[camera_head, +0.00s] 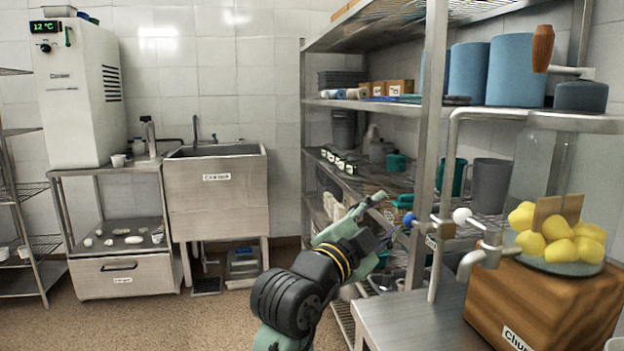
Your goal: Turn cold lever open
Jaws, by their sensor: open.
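A metal pipe fixture (447,229) stands at the right, beside a lemon-filled glass vessel. A small lever with a blue ball knob (408,219) sticks out on its left side; blue suggests the cold lever. A second lever with a white ball knob (461,215) sits to its right. My gripper (387,217) reaches up from the bottom middle and is open, its fingers pointing toward the blue knob. The fingertips appear close to the knob, but I cannot tell whether they touch it. My wrist hides part of the shelf behind.
A metal counter (400,318) and a wooden crate (535,305) stand below the fixture. The glass vessel with lemons (560,240) is close on the right. A wire shelf unit (432,130) stands behind. A sink (216,195) is at the back, with open floor before it.

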